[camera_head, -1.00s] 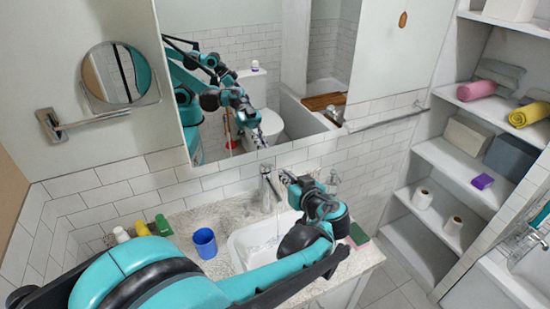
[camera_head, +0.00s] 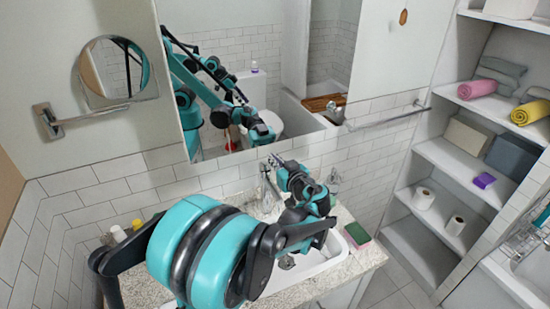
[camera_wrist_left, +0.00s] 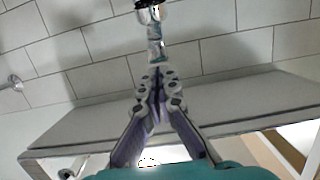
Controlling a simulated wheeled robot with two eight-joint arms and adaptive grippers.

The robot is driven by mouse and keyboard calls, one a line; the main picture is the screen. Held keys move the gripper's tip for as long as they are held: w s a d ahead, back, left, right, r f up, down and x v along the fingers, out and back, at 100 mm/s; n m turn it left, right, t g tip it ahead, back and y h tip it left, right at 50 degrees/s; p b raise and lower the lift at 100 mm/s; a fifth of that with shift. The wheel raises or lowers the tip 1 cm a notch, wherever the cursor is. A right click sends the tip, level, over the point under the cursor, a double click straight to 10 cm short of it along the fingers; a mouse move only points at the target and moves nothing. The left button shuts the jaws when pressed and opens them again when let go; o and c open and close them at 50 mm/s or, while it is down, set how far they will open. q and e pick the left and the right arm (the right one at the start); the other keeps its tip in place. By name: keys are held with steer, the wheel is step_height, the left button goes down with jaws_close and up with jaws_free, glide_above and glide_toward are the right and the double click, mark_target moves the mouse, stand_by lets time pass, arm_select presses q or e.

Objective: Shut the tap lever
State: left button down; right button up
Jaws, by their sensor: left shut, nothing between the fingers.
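The chrome tap (camera_head: 266,188) stands at the back of the sink (camera_head: 325,262) in the head view, partly hidden behind my left gripper (camera_head: 274,162). The gripper's fingers are together and reach up beside the tap's top, just to its right in the picture. In the left wrist view the shut, empty fingers (camera_wrist_left: 158,84) point at a chrome piece of the tap (camera_wrist_left: 155,40) just beyond their tips. I cannot tell whether they touch it. The lever's position is not clear. My right gripper is not in view.
A green and pink sponge (camera_head: 357,235) lies right of the sink. Bottles (camera_head: 119,233) stand at the left. The mirror (camera_head: 250,60) and tiled wall are close behind the tap. Shelves (camera_head: 470,160) with towels and paper rolls stand at the right.

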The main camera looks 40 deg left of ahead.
arm_select(q)
steer(key=shift+s+d+f, duration=0.1)
steer(key=shift+d+f, duration=0.1)
steer(key=shift+f, duration=0.25)
steer(key=f+b, duration=0.1)
steer(key=d+f+b, duration=0.1)
steer(key=s+d+f+b, duration=0.1)
steer(key=f, duration=0.1)
steer(key=shift+s+d, duration=0.1)
steer(key=shift+s, duration=0.1)
steer(key=shift+r, duration=0.1)
